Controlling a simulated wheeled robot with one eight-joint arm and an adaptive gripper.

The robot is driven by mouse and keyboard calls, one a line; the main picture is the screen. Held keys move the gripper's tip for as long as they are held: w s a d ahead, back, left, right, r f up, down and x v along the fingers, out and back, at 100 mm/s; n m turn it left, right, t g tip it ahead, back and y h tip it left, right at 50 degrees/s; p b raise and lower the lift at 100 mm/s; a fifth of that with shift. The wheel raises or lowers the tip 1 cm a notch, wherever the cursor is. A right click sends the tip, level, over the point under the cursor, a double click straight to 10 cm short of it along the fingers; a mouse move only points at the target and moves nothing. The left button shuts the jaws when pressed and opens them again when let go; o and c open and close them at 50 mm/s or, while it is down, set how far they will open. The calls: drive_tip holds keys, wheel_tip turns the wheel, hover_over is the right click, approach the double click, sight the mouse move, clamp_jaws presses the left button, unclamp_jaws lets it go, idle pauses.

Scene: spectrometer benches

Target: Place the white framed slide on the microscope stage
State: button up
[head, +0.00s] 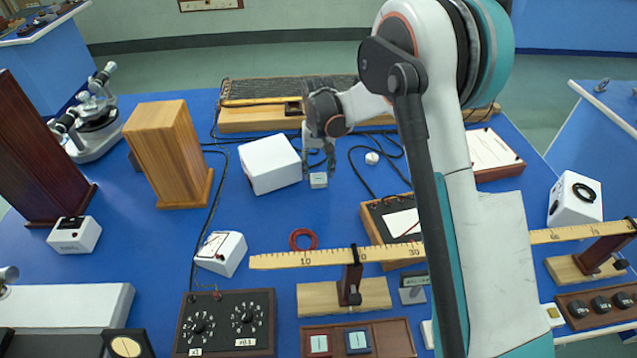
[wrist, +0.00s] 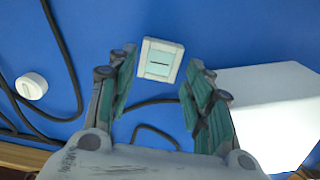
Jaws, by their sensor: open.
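The white framed slide (head: 318,180) lies flat on the blue bench beside a white box. In the wrist view the slide (wrist: 160,60) shows a white frame around a pale teal centre with a dark line. My gripper (head: 319,160) is above and just behind it. In the wrist view my open gripper (wrist: 157,80) has its two teal-padded fingers apart, with the slide just beyond and between the tips. Nothing is held. A microscope (head: 94,118) stands at the far left of the bench; its round dark stage is partly visible.
The white box (head: 270,164) stands close left of the slide; it also shows in the wrist view (wrist: 265,110). A wooden box (head: 167,150) and a dark tall box (head: 40,150) stand toward the microscope. Black cables and a white knob (head: 372,158) lie right. Open bench lies in front.

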sight(319, 178)
wheel_tip(319, 178, down, 4)
drive_tip(key=shift+r+b, duration=0.2)
drive_tip(key=shift+b, duration=0.45)
drive_tip(key=c, duration=0.8)
drive_tip(key=shift+r, duration=0.1)
